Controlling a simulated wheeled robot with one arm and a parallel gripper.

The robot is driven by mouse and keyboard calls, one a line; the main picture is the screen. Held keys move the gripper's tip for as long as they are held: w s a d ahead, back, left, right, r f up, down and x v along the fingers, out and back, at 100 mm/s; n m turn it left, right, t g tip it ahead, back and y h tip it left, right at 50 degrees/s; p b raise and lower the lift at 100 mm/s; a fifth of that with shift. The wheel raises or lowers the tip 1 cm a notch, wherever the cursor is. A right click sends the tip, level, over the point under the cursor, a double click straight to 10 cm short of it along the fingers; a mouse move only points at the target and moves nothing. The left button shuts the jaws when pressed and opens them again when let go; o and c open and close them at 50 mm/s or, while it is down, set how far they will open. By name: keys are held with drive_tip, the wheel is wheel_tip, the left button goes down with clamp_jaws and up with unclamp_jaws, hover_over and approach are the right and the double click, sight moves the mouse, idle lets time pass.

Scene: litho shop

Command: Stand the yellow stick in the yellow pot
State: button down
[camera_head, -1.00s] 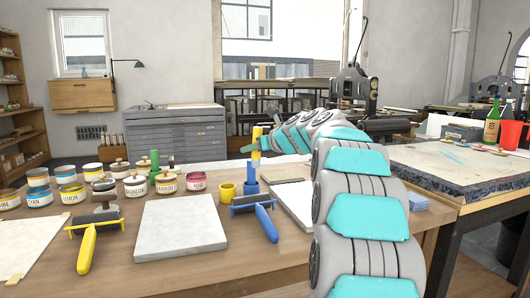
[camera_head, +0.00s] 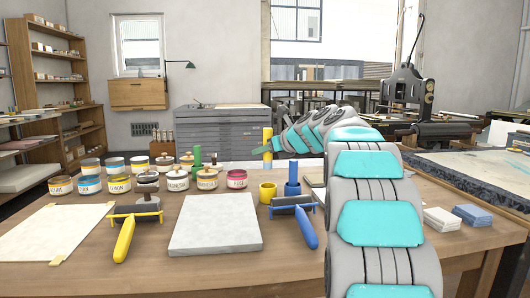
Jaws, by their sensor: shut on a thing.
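The yellow stick (camera_head: 267,134) is upright in my gripper (camera_head: 267,149), which is shut on it. One teal finger shows at its left side; the rest of the gripper is mostly hidden by my arm. The yellow pot (camera_head: 267,193) stands on the bench, just left of a blue pot. In the picture the stick is straight above the yellow pot, with a gap between its lower end and the rim. I cannot tell whether they line up in depth.
A blue stick (camera_head: 293,172) stands in the blue pot (camera_head: 293,190). A blue-handled roller (camera_head: 307,228) lies in front. A pale slab (camera_head: 215,222), a yellow-handled roller (camera_head: 124,240) and several ink tins (camera_head: 178,180) are to the left. A green stick (camera_head: 197,157) stands behind the tins.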

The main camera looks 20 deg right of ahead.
drive_tip(key=shift+f+b, duration=3.05)
drive_tip(key=shift+f, duration=1.2)
drive_tip(key=c, duration=0.5)
unclamp_jaws()
drive_tip(key=p+v, duration=0.1)
drive_tip(key=v, duration=0.7)
